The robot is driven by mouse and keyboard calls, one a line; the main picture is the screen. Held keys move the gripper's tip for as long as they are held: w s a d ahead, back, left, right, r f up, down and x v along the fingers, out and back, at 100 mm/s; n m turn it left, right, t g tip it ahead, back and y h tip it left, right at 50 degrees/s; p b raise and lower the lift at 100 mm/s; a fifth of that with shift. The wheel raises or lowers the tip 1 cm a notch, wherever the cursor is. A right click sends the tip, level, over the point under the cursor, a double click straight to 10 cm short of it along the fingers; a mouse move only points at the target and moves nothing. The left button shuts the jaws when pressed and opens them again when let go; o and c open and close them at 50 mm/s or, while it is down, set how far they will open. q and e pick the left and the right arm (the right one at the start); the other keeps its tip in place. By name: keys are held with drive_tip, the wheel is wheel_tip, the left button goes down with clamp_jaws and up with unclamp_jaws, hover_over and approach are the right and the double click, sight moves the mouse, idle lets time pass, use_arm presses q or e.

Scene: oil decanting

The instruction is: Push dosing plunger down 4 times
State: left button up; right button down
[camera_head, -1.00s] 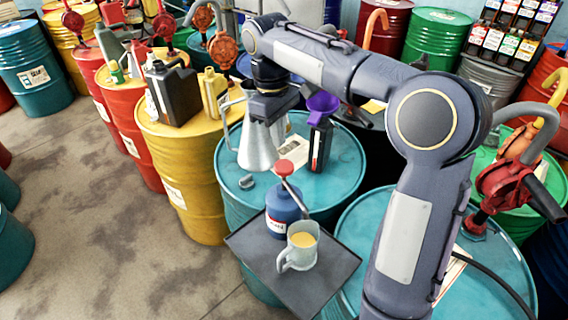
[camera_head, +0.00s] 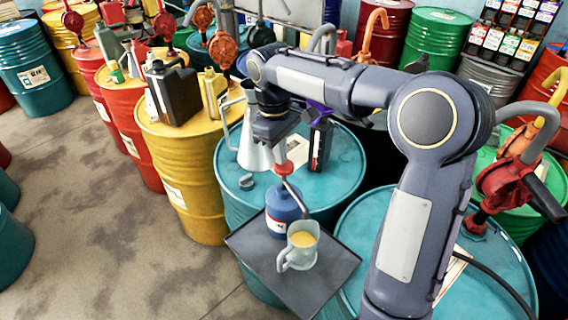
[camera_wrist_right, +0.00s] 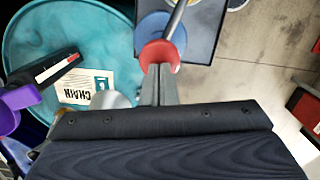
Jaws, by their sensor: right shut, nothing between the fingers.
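A blue dosing bottle (camera_head: 281,222) with a white label stands upright on a dark square tray (camera_head: 334,262). Its red plunger knob (camera_head: 284,168) sits on top of a thin stem, with a grey spout slanting down to the right. My right gripper (camera_head: 281,154) is shut and empty, pointing down directly above the knob. In the right wrist view the shut fingertips (camera_wrist_right: 157,72) overlap the edge of the red knob (camera_wrist_right: 161,54); I cannot tell whether they touch. A pale measuring mug (camera_head: 287,263) with yellow liquid stands in front of the bottle. My left gripper is not in view.
A yellow drum (camera_head: 195,200) holds several containers at left. Open floor lies front left.

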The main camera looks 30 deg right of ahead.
wheel_tip(320, 180, down, 2)
drive_tip(key=shift+f+b, duration=0.2)
drive_tip(key=shift+b, duration=0.35)
drive_tip(key=w, duration=0.1)
drive_tip(key=w+a+r+p, duration=0.1)
drive_tip(key=shift+w+a+p, duration=0.25)
drive_tip(key=shift+w+p, duration=0.05)
drive_tip(key=shift+w, duration=0.05)
drive_tip(key=shift+r, duration=0.1)
wheel_tip(320, 180, up, 8)
drive_tip(key=shift+w+a+f, duration=0.2)
drive_tip(key=shift+w, duration=0.15)
